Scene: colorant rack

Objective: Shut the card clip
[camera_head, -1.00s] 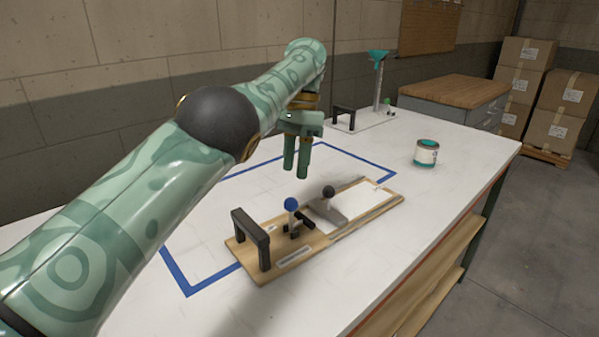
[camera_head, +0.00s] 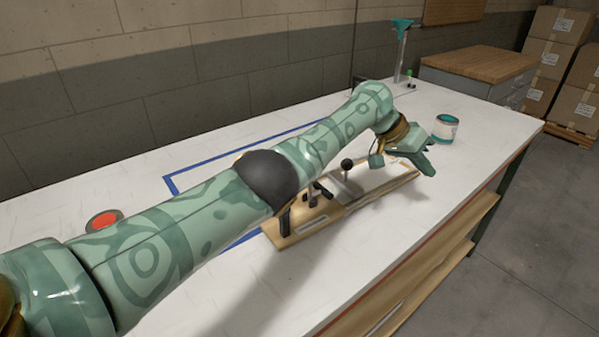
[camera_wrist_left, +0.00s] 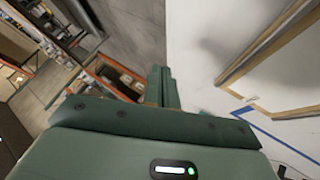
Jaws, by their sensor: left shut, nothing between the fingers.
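A wooden board (camera_head: 283,243) lies on the white table, partly covered by my left arm. A lever with a black ball knob (camera_head: 347,164) stands up from the middle of the board. Small black fittings (camera_head: 318,192) show beside it, and the blue knob is hidden behind the arm. I cannot tell which part is the card clip. My left gripper (camera_head: 428,170) is shut and empty over the board's far right end, pointing down to the right. Its fingers also show pressed together in the left wrist view (camera_wrist_left: 160,86), left of the board's edge (camera_wrist_left: 262,48). My right gripper is out of view.
A paint can (camera_head: 445,128) stands beyond the gripper. A red button (camera_head: 104,220) lies at the left. A teal funnel stand (camera_head: 401,50) is at the back. Blue tape (camera_head: 190,178) marks the table. The table's right front is clear.

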